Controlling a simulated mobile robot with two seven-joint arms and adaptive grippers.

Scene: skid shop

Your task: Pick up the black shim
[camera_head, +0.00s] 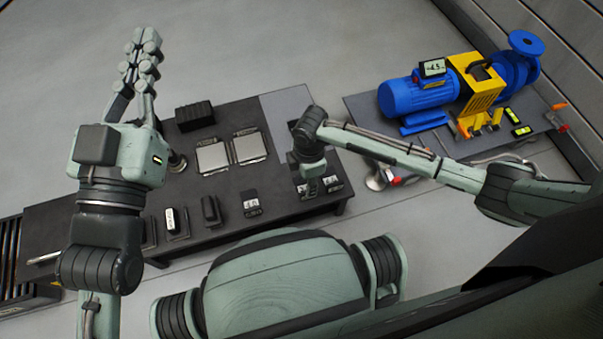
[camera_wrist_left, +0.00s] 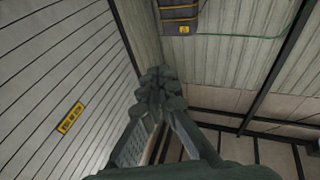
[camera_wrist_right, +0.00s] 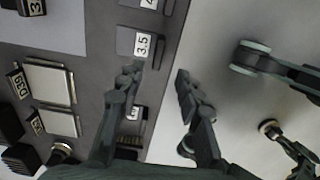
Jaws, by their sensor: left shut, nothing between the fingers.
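Which item is the black shim I cannot tell. Dark pieces with white number tags stand along the table's front edge: one tagged 3.5 (camera_wrist_right: 138,42) shows in the right wrist view, and a tagged one (camera_head: 251,205) in the head view. Dark upright pieces, one at the middle (camera_head: 210,209), stand to its left. My left gripper (camera_head: 146,38) is shut, raised above the table's far left and away from these pieces; in its wrist view it points at wall and ceiling. My right gripper (camera_wrist_right: 158,78) is open over the front edge, one finger beside the 3.5 piece, the other over the floor.
The dark table (camera_head: 110,238) also bears two silver plates (camera_head: 249,147) and a black ribbed block (camera_head: 194,115). A blue pump and motor (camera_head: 413,95) with a yellow guard stands on a separate grey base at right. Floor behind the table is clear.

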